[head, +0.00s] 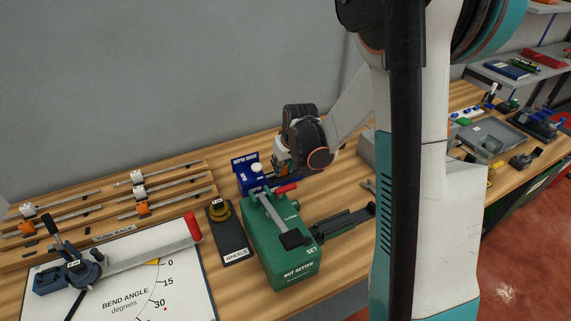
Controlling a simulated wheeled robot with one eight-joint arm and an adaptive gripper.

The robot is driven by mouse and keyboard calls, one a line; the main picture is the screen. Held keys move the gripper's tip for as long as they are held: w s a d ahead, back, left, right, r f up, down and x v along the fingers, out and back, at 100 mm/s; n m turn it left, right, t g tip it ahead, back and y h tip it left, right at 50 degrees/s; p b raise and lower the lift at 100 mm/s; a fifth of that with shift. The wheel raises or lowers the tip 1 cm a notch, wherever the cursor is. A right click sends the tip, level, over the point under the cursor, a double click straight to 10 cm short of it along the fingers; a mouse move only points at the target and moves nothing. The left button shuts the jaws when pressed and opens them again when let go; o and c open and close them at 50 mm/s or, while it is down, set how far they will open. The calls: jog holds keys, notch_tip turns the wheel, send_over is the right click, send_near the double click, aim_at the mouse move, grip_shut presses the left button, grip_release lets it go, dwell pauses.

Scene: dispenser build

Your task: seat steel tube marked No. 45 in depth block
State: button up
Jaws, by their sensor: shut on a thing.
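The blue depth block (250,181), with its upright label plate, stands at the back of the bench behind the green nut setter. My gripper (283,166) is low beside it on the right, pointing down and mostly hidden by my own wrist and the nut setter. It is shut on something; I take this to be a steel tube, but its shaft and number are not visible. A small orange and white patch shows at the gripper. I cannot tell whether the held tube touches the block. Other steel tubes with white or orange collars lie in the tube rack (112,238).
The green nut setter (283,245) with red and black handles stands in front of the block. Left of it are the wheels stand (232,245) and the bend angle board (180,290) with a blue bender (72,272). Trays and tools fill the bench's right end.

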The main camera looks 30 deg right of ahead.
jog(key=shift+a, duration=1.25)
jog(key=o, duration=1.1)
jog(key=shift+c, duration=0.2)
jog(key=shift+o, duration=1)
jog(key=shift+a+r, duration=0.1)
jog(key=shift+o, duration=0.3)
notch_tip(320, 180, up, 7)
jog(key=p, duration=0.4)
jog(key=s+a+r+t+b, duration=0.1)
jog(key=s+a+r+b, duration=0.3)
jog(key=s+r, duration=0.65)
jog(key=s+a+f+t+b, duration=0.1)
jog(key=s+a+f+b, duration=0.1)
jog(key=s, duration=1.2)
jog(key=shift+s+a+t, duration=0.3)
jog(key=shift+s+a, duration=0.1)
jog(key=shift+a, duration=0.3)
